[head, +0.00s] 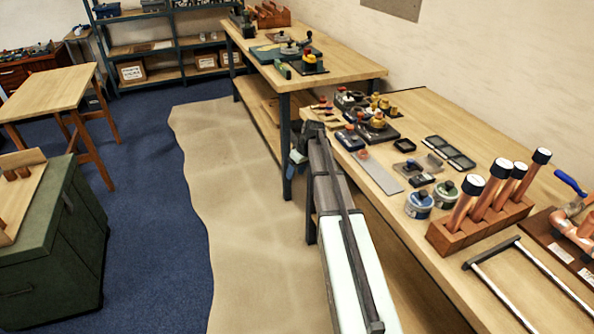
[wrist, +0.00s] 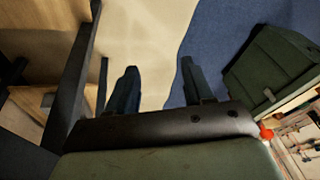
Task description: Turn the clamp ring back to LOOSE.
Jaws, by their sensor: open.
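My gripper (wrist: 157,82) is open and empty in the wrist view, its two dark fingers apart over the floor. In the head view my arm reaches along the near side of the workbench, with the gripper end (head: 298,157) beside the bench edge, apart from everything on it. I cannot make out which piece is the clamp ring, and no LOOSE mark is readable. A dark fixture with a round grey part and a brass top (head: 377,122) stands on the near workbench. Another fixture with a red and yellow part (head: 311,62) stands on the far bench. The wrist view shows neither fixture.
The near workbench (head: 480,262) also holds several copper tubes in a wooden block (head: 480,225), round tins (head: 419,204), and a dark tray (head: 449,152). A green chest (head: 55,250) stands at left. Tan floor covering (head: 235,200) lies clear beside the bench.

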